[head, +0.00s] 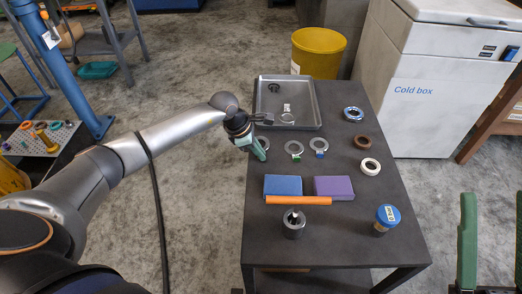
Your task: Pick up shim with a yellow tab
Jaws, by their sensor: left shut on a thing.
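My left gripper (259,152) is at the left edge of the table, its green fingers shut at a metal shim ring (264,142). The ring shows only in part behind the fingers, and I see no yellow tab; the fingers may cover it. I cannot tell whether the ring is clear of the table. A shim with a green tab (297,147) and a shim with a blue tab (319,145) lie to the right. My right gripper (492,200) is at the lower right, its green fingers wide apart and empty.
A metal tray (312,98) at the back of the dark table (345,238) holds a ring with a pale tab (287,118) and a dark part. Blue and purple blocks (333,187), an orange bar (298,200), a blue-lidded jar (387,217) and several rings stand around.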

